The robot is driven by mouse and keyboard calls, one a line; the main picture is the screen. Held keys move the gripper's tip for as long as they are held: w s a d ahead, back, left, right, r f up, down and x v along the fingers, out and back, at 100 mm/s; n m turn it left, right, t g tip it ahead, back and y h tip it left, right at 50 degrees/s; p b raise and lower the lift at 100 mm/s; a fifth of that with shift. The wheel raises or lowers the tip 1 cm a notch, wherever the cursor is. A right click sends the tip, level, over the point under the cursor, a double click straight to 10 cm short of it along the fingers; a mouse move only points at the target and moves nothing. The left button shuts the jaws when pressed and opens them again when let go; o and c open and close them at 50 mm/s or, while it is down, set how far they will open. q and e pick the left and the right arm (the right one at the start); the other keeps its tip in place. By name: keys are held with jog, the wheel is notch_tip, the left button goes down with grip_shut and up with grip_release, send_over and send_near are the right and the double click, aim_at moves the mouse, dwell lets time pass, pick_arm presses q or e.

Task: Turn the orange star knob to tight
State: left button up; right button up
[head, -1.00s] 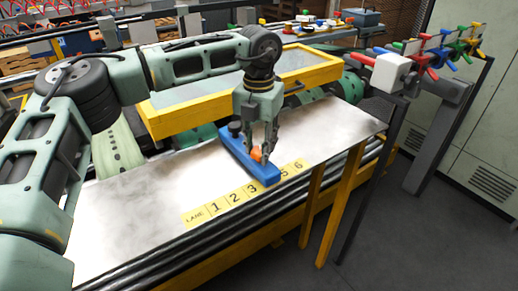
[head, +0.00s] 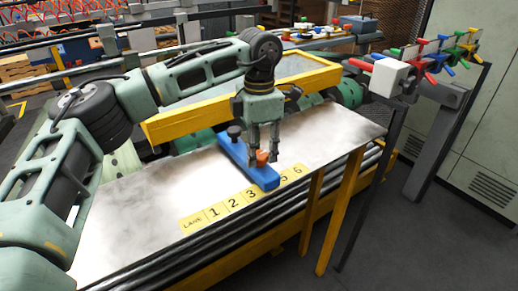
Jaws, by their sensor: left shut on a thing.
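The orange star knob (head: 262,157) sits on top of a blue bar (head: 250,165) near its front end. The blue bar lies on the metal plate by the yellow lane numbers, and a black knob (head: 234,132) stands at its far end. My left gripper (head: 263,158) points down over the orange knob and is shut on it. The fingers stand on both sides of the knob and hide part of it. Any tight marking is too small to make out. My right gripper is not in view.
The metal plate (head: 140,200) has free room left of the blue bar. A yellow-framed panel (head: 200,122) stands behind my gripper. A grey post with a white block (head: 389,76) and coloured handles (head: 433,62) is at the right.

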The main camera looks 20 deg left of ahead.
pick_arm(q)
jog(key=shift+w+a+r+m, duration=0.1)
jog(key=shift+w+r+m, duration=0.2)
jog(key=shift+m, duration=0.3)
jog(key=o, duration=0.8)
jog(key=shift+o, duration=1.1)
jog(key=shift+f, duration=0.15)
jog(key=shift+s, duration=0.1)
